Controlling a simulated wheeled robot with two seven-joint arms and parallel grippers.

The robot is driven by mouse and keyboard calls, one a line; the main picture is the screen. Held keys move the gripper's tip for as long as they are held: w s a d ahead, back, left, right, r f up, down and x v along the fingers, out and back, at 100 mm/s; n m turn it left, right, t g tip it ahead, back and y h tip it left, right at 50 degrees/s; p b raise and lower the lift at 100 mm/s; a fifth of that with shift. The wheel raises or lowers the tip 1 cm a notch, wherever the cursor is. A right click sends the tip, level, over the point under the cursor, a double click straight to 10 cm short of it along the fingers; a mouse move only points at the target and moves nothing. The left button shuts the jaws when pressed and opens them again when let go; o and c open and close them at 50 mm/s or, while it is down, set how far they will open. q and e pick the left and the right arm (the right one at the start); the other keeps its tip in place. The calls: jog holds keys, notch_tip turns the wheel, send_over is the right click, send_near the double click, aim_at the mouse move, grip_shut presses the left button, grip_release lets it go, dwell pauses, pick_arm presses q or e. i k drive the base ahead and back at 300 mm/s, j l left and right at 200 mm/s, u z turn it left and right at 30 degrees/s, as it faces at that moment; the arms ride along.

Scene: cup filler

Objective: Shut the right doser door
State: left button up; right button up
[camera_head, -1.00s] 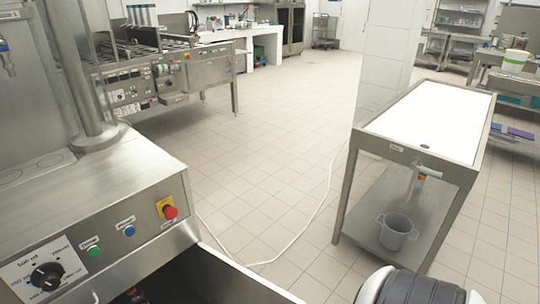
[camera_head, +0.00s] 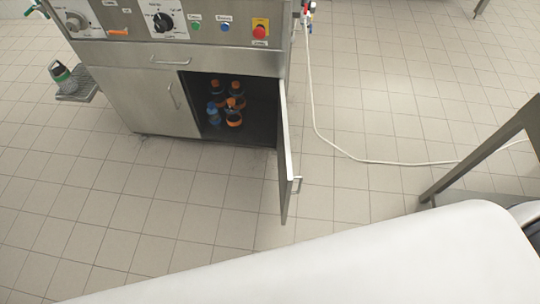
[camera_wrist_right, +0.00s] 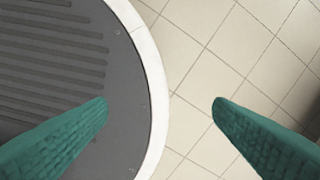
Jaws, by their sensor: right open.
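The right doser door (camera_head: 285,150) is a steel panel at the right side of the cabinet in the head view. It stands wide open, swung out toward me, with a bar handle (camera_head: 297,185) near its free edge. Behind it the dark compartment (camera_head: 262,110) shows several bottles with orange and blue caps (camera_head: 234,104). My right gripper (camera_wrist_right: 160,103) shows in the right wrist view as two green fingers, apart and empty, above my ridged base and the tiled floor. It is not touching the door. My left gripper is out of view.
The closed left cabinet door (camera_head: 150,102) is beside the opening. A control panel with a red button (camera_head: 260,31) is above. A hose (camera_head: 335,145) lies on the tiles at right, near a steel table leg (camera_head: 480,152). Floor before the cabinet is clear. My white arm link crosses the lower picture.

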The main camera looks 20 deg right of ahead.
aim_at(288, 159)
jog(key=i+l+u, duration=0.15)
jog(key=l, duration=0.65)
jog(key=l+u, duration=0.1)
jog(key=l, duration=0.75)
jog(key=u, duration=0.2)
